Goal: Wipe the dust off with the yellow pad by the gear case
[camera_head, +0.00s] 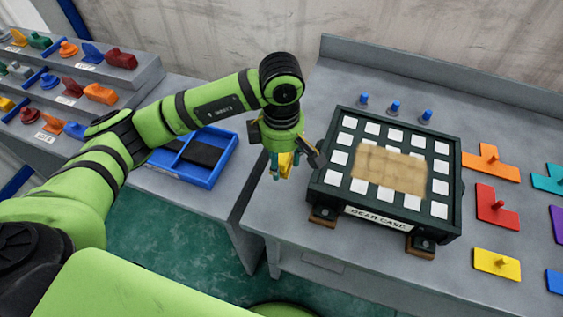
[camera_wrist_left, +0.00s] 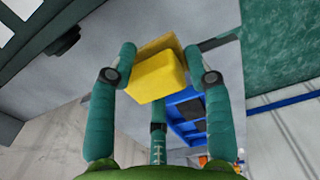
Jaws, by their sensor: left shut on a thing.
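My left gripper (camera_head: 284,165) is shut on the yellow pad (camera_head: 286,160), just left of the gear case and above the table's left edge. In the left wrist view the yellow pad (camera_wrist_left: 157,75) sits between the teal fingers of my gripper (camera_wrist_left: 157,78). The gear case (camera_head: 455,180) is a dark green box with white squares on its top. A tan patch of dust (camera_head: 390,170) covers the middle of that top. A plate on its front reads "GEAR CASE". My right gripper is not in view.
Several blue pegs (camera_head: 395,107) stand behind the case. Flat coloured pieces with knobs, such as a red one (camera_head: 497,205) and a yellow one (camera_head: 497,263), lie to its right. A blue tray (camera_head: 215,178) with dark compartments and a stepped rack of coloured parts are at left.

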